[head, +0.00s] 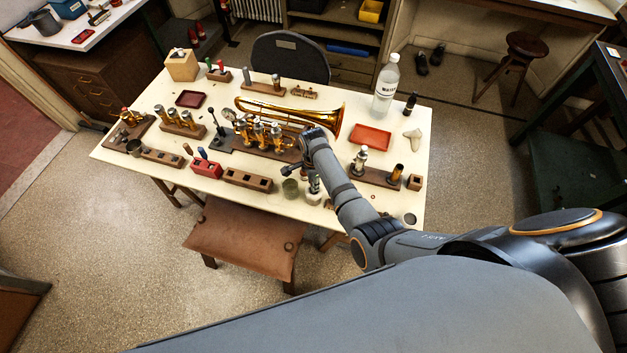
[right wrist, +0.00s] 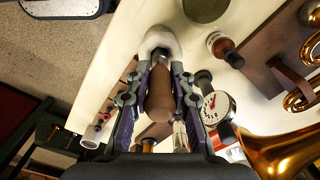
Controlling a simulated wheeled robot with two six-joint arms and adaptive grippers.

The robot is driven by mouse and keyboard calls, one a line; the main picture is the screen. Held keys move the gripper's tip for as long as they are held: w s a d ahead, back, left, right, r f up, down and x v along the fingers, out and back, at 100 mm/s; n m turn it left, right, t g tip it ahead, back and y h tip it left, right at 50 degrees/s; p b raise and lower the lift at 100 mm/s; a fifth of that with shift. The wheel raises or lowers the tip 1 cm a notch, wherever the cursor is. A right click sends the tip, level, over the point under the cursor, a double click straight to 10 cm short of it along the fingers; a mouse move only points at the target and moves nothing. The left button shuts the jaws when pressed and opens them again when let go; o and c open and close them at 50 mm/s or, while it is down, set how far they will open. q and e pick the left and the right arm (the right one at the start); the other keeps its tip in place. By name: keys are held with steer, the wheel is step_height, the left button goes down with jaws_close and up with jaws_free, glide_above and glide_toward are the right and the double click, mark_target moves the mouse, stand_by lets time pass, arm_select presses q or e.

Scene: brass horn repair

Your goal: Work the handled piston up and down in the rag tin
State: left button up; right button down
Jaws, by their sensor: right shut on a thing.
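My right gripper (head: 313,181) reaches down over the front edge area of the cream table, and its fingers also show in the right wrist view (right wrist: 160,88). It is shut on a brown wooden handle (right wrist: 160,100), the piston's handle. Beyond the fingertips, a pale rounded rim or cloth (right wrist: 160,40) surrounds the handle's far end; it looks like the rag tin. In the head view a small pale tin (head: 314,199) stands just below the gripper. The piston's body is hidden, so its depth cannot be told. My left gripper is out of view.
A greenish cup (head: 290,188) stands close beside the tin. A brass trumpet (head: 290,112) and valve blocks lie behind the arm. A red tray (head: 370,136) and a bottle (head: 386,88) are at right.

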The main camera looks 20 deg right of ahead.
steer(key=shift+r+p, duration=0.85)
steer(key=shift+p, duration=0.35)
steer(key=shift+r, duration=0.85)
